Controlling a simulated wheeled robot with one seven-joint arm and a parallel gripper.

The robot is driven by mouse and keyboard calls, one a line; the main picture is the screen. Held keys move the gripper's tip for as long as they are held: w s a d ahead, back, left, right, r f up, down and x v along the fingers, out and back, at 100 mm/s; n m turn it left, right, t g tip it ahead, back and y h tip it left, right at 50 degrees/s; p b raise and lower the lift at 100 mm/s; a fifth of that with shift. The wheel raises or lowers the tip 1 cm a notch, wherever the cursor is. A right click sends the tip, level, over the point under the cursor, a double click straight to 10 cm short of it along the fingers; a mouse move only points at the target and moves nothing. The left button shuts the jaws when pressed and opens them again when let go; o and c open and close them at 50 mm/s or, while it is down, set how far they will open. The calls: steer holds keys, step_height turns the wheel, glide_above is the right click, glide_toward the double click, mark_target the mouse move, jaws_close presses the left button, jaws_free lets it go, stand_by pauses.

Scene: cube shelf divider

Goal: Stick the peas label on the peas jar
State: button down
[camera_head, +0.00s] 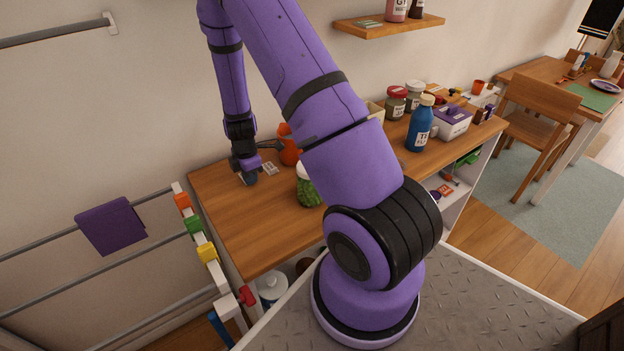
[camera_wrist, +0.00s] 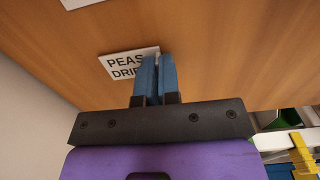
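The peas label (camera_wrist: 118,64) is a white card with dark print reading "PEAS" and "DRI…". It lies on the wooden top in the wrist view, its right end hidden behind my blue fingertips. My gripper (camera_wrist: 156,62) points down at it with its fingers together; I see nothing pinched between them. In the head view my gripper (camera_head: 248,178) is low over the left end of the counter. A jar with green contents (camera_head: 307,193) and a pale lid, likely the peas jar, stands to its right, partly hidden by my arm.
Another white card (camera_head: 269,168) lies beside my gripper on the counter (camera_head: 235,215). An orange bottle (camera_head: 289,150) stands behind the green jar. A blue bottle (camera_head: 420,125) and a red-lidded jar (camera_head: 396,103) stand farther right. The counter's front left is clear.

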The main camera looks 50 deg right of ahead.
steer(key=shift+s+a+r, duration=0.1)
steer(key=shift+s+r, duration=0.15)
steer(key=shift+r, duration=0.6)
steer(key=shift+s+a+r, duration=0.1)
steer(key=shift+s+r, duration=0.1)
steer(key=shift+r, duration=0.65)
stand_by(0.5)
steer(key=shift+r, duration=0.1)
steer(key=shift+r, duration=2.4)
